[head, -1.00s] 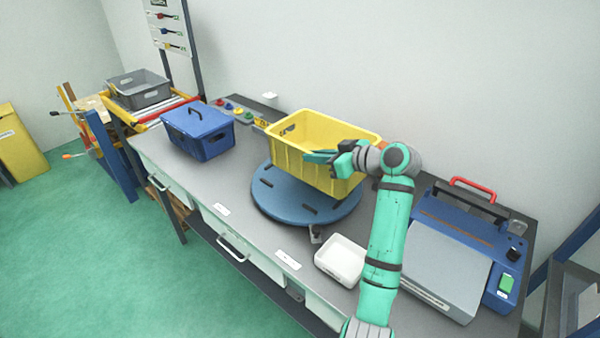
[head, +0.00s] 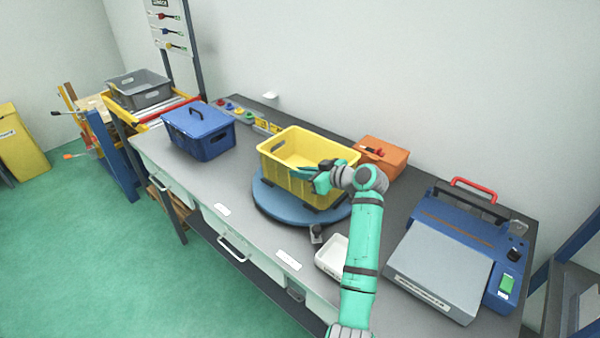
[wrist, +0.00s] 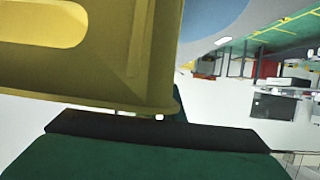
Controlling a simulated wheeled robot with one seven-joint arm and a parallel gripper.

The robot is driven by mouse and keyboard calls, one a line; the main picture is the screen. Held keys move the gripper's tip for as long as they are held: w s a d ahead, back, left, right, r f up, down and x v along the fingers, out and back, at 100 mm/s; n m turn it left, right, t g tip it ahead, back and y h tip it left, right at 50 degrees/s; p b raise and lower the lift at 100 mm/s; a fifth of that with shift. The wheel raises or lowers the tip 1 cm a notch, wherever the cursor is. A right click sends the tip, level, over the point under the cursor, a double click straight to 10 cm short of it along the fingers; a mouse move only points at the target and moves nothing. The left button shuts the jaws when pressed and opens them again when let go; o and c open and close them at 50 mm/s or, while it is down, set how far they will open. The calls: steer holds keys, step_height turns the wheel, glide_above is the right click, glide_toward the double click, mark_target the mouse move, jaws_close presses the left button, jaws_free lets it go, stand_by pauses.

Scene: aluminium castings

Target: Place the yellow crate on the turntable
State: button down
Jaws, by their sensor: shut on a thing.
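The yellow crate (head: 282,176) is upright over the round blue turntable (head: 275,207) on the grey bench. In the head view it looks very low over the disc or resting on it; I cannot tell whether it touches. My gripper (head: 313,176) is shut on the crate's near right wall. In the wrist view the crate's yellow wall (wrist: 80,75) fills the upper left, above the dark gripper finger. The turntable's blue disc (wrist: 212,15) shows at the top there. The crate hides the disc's middle and back.
An orange box (head: 383,158) stands just behind the crate to the right. A white tray (head: 330,259) lies in front, partly behind my arm. A blue lidded box (head: 198,132) is at the left, and a blue and grey machine (head: 450,250) at the right.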

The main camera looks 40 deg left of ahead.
steer(key=c, duration=1.9)
jaws_free()
steer(key=w+v, duration=0.1)
steer(key=v, duration=1.1)
steer(key=shift+s, duration=0.45)
steer(key=shift+d, duration=0.1)
